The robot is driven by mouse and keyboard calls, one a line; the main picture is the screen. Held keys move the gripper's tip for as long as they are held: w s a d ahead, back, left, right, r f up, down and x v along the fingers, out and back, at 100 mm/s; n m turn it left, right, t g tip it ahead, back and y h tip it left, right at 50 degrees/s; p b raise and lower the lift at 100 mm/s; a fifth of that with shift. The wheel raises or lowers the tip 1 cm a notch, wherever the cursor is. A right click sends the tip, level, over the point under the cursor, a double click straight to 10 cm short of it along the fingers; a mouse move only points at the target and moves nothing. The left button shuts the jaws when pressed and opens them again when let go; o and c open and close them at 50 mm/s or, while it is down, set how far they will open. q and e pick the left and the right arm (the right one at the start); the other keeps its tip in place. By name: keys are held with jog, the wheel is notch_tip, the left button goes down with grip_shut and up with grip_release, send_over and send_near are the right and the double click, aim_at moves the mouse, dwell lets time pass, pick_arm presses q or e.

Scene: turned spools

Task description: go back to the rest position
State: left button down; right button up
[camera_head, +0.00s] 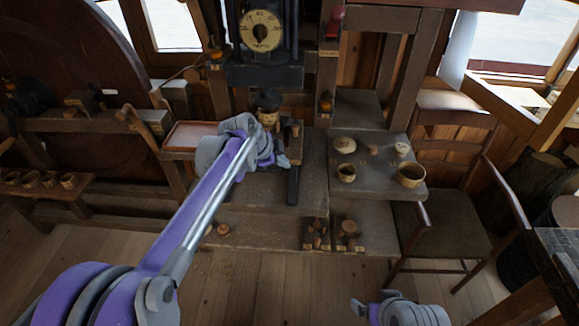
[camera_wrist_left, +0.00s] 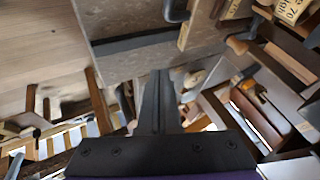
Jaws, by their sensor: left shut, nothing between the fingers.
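My left arm reaches up from the lower left of the head view, its grey and purple wrist in front of the workbench (camera_head: 258,222). In the left wrist view my left gripper (camera_wrist_left: 158,76) shows as two dark fingers lying together, with nothing between them. Its fingertips are hard to make out in the head view. A grey and purple part of my right arm shows at the bottom right of the head view; no right fingers can be made out.
A dark press with a round dial (camera_head: 262,31) stands behind the left wrist. A reddish tray (camera_head: 189,135) is left of it. Cups, including a wide one (camera_head: 411,174), stand on the right bench. A chair (camera_head: 445,220) stands at the right. Bare floor lies in front.

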pick_arm(q)
jog(key=s+a+n+y, duration=0.1)
jog(key=s+a+n, duration=0.3)
jog(key=s, duration=0.5)
jog(key=s+a+n+y, duration=0.1)
jog(key=s+a+n, duration=0.35)
jog(key=s, duration=0.55)
jog(key=s+a+f+n+y, duration=0.1)
jog(key=s+f+n, duration=0.3)
jog(key=s, duration=0.4)
jog(key=s+a+f+n+y, duration=0.1)
jog(key=s+a+f+n, duration=0.3)
jog(key=s, duration=0.4)
jog(key=shift+s+f+n+y, duration=0.15)
jog(key=shift+f+n+y, duration=0.2)
jog(key=shift+f+y, duration=0.05)
